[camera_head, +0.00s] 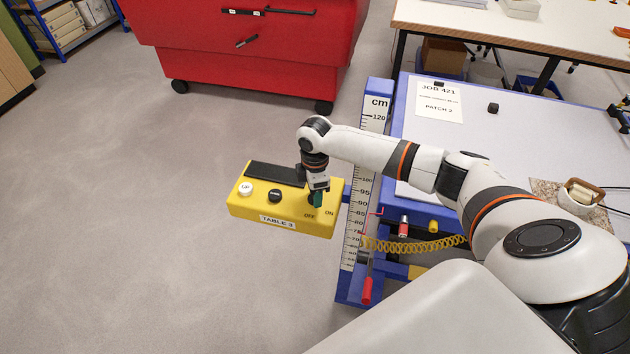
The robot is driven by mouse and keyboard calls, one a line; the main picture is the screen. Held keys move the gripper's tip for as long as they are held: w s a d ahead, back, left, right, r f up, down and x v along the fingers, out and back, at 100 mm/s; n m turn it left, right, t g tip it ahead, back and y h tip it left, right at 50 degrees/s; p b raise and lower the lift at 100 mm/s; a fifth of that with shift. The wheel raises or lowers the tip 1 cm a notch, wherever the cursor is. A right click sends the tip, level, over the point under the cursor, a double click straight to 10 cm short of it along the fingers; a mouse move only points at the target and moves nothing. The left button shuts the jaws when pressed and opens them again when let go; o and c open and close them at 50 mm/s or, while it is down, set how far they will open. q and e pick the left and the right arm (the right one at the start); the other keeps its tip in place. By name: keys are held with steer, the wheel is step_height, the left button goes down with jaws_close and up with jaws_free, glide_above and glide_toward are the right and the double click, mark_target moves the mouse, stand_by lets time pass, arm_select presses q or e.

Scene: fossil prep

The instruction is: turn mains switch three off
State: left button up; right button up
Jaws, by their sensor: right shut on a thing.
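A yellow control box (285,214) labelled "TABLE 3" is fixed to the left side of the blue upright with the cm scale. On its top, near the right end, is a dark green switch knob (315,202), with "OFF" and "ON" printed in front of it. My right gripper (317,191) points down over this knob and is shut on it. The gripper hides much of the knob, so I cannot tell which word it points to. A white button (245,189) and a black knob (275,196) sit further left on the box. My left gripper is not in view.
A table with a blue frame (398,120) stands right of the scale post (371,120). A yellow coiled hose (415,246) and red-handled parts hang below the table edge. A red cabinet (240,60) on castors stands behind. The floor left of the box is clear.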

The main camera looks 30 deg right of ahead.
steer(key=m+p, duration=0.2)
steer(key=m, duration=0.1)
steer(key=shift+r+p, duration=0.2)
steer(key=shift+p, duration=0.15)
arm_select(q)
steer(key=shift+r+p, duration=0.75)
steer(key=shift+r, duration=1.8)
arm_select(e)
steer(key=shift+f+m, duration=0.1)
steer(key=shift+m, duration=1.2)
steer(key=o, duration=1)
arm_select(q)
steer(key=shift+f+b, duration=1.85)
arm_select(e)
steer(key=shift+r, duration=6)
